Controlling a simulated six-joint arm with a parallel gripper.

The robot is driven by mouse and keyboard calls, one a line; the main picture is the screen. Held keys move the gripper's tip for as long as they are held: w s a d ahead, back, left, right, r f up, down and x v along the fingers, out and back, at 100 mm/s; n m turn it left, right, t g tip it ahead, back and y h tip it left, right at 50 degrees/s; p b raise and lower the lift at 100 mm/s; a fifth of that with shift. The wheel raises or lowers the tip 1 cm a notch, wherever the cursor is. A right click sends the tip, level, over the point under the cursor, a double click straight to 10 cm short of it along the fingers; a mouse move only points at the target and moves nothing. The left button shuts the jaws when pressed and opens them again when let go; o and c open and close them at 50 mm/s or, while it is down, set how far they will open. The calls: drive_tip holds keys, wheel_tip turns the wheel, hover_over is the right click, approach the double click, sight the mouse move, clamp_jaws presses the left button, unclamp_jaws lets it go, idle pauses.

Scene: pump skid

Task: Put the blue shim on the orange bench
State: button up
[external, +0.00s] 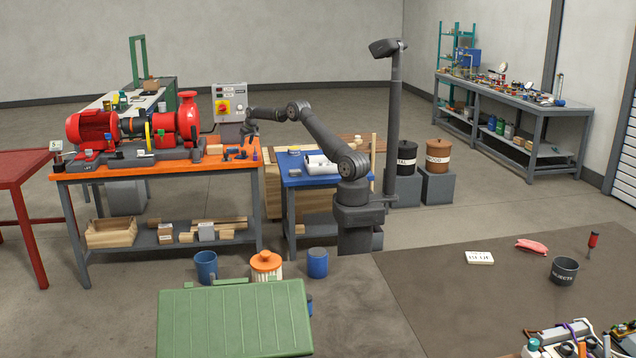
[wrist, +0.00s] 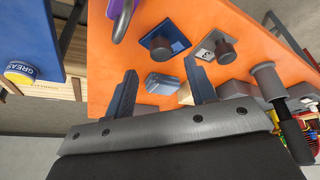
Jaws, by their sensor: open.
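A blue square plate with a dark round knob, which looks like the blue shim (wrist: 165,42), lies on the orange bench (wrist: 255,25) in the wrist view. My gripper (wrist: 160,66) is open, with its two fingers apart over the bench's edge area and nothing held between them. The plate appears beyond the fingertips, apart from them. In the external view, my gripper (external: 249,138) is above the right end of the orange bench (external: 110,172), where small dark and blue parts are too small to tell apart.
A grey square plate with a knob (wrist: 217,47) sits right of the blue one. The blue table (external: 300,180) stands right of the bench. A red pump (external: 187,120) stands on the bench's left.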

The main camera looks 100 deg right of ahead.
drive_tip(key=shift+v, duration=2.35)
drive_tip(key=x, duration=1.2)
drive_tip(key=shift+f, duration=0.15)
